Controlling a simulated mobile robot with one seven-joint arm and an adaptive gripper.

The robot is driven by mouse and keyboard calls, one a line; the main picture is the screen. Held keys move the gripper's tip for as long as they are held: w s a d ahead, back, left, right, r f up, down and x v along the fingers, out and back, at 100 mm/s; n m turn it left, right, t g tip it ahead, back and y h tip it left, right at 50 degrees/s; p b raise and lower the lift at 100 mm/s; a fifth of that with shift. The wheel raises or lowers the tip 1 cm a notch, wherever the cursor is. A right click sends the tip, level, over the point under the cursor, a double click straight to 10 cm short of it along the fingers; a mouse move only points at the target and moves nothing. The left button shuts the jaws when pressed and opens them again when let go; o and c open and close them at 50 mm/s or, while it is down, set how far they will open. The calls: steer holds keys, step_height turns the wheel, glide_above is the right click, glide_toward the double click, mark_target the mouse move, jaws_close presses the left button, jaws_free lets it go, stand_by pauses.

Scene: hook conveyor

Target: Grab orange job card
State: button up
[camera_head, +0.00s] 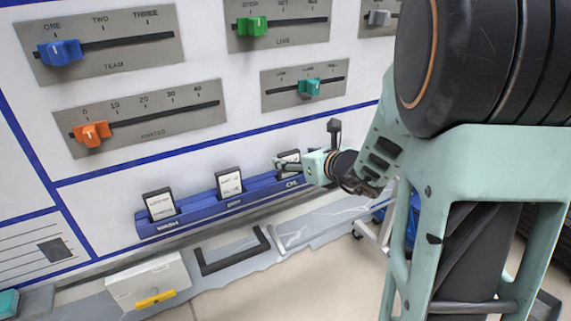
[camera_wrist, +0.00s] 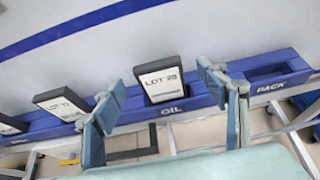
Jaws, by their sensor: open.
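No orange card shows in either view; the cards I see are white with black frames. A card marked LOT 28 (camera_wrist: 162,84) stands in the slot labelled OIL of the blue rack (camera_wrist: 200,101). My gripper (camera_wrist: 162,76) is open, with one finger to each side of that card in the picture; I cannot tell whether they touch it. In the head view my gripper (camera_head: 296,164) is at the rack's right part, partly covering this card (camera_head: 288,156). Other cards stand in the WASH slot (camera_head: 160,205) and the DRY slot (camera_head: 229,182).
The PACK slot (camera_wrist: 265,71) at the right looks empty. A panel above holds sliders with blue, orange (camera_head: 92,134), green and teal knobs. A white box with a yellow handle (camera_head: 155,298) is below the rack. A black handle-shaped bar (camera_head: 235,258) lies beside it.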

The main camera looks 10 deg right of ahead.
mark_target(290, 156)
steer(key=x, duration=0.4)
steer(key=shift+w+a, duration=0.15)
steer(key=shift+w, duration=0.05)
steer(key=c, duration=1.3)
